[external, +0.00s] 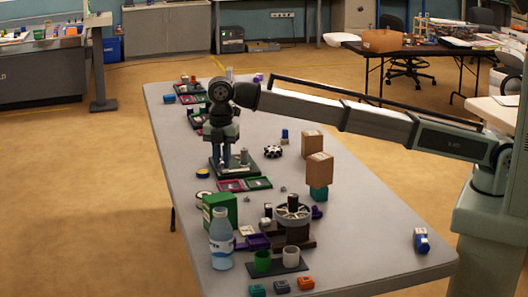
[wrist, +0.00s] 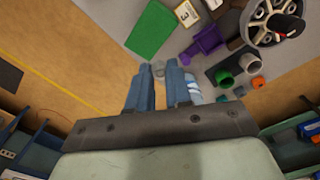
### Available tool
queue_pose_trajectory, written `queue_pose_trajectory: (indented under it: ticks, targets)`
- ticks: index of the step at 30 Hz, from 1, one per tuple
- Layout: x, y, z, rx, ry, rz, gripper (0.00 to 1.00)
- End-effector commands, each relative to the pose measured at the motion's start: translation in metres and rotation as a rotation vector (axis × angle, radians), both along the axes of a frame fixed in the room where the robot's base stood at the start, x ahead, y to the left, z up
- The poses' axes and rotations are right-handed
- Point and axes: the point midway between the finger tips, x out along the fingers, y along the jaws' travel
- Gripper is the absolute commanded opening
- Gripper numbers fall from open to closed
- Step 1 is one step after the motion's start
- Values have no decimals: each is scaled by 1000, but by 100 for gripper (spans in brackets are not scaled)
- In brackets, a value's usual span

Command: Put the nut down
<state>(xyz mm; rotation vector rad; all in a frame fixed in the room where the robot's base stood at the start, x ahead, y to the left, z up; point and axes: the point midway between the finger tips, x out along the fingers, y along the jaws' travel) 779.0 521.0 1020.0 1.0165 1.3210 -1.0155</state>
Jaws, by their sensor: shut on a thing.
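My gripper (external: 222,170) is above the left part of the grey table, pointing down, low over a dark base plate (external: 238,172) with an upright grey peg (external: 244,157). In the wrist view, my two blue-grey fingers (wrist: 160,75) stand close together, with a small greyish round thing (wrist: 159,69) between their tips. It looks like the nut, but it is small and partly hidden. In the external view the nut cannot be made out at the fingertips. I cannot tell whether it touches anything below.
A green box (external: 220,209), a water bottle (external: 221,240), a wheel (external: 293,213) and cups (external: 263,261) stand toward the near end. Stacked cardboard boxes (external: 319,168) are right of my gripper. Pink and green trays (external: 258,183) lie near the plate. The table's right side is mostly clear.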

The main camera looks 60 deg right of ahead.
Motion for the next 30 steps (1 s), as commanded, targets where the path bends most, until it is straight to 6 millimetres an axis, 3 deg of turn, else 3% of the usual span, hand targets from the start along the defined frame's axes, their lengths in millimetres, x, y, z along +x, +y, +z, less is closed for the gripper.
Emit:
queue_pose_trajectory:
  ticks: [3, 8, 16, 30]
  targets:
    - [15, -4, 5, 0, 0, 1, 0]
    - [19, -8, -4, -1, 2, 3, 0]
    - [17, -8, -45, -1, 2, 2, 0]
    - [18, -7, -91, 0, 1, 2, 0]
